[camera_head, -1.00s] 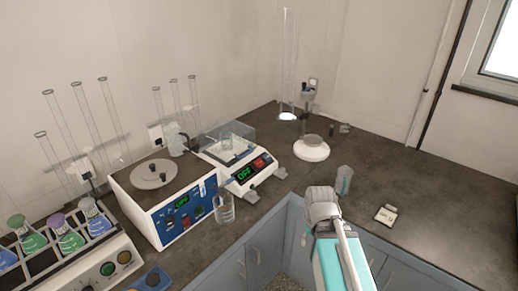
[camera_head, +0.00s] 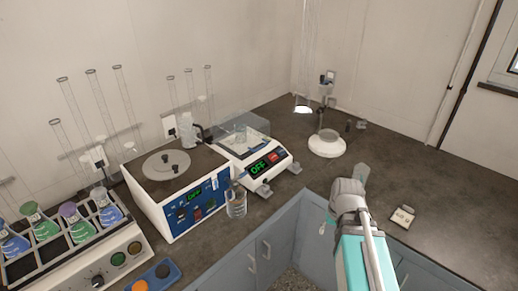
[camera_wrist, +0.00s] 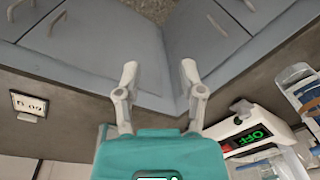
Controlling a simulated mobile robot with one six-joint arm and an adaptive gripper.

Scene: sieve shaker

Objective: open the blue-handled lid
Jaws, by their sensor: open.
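No blue-handled lid can be made out with certainty in either view. A blue plate (camera_head: 152,277) at the bottom edge of the head view carries an orange and a dark round part; it is cut off and I cannot tell what it is. My gripper (camera_wrist: 158,76) is open and empty in the wrist view, its two fingers spread over the cabinet fronts. In the head view, my gripper (camera_head: 347,193) hangs over the counter's front edge, right of the balance and well apart from the blue plate.
A white and blue device with a round plate (camera_head: 166,164) stands mid-left, with a beaker (camera_head: 236,204) at its corner. The balance (camera_head: 258,160) reads OFF. A flask rack (camera_head: 75,250) is at left. Glass tubes stand behind. The right counter is mostly clear.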

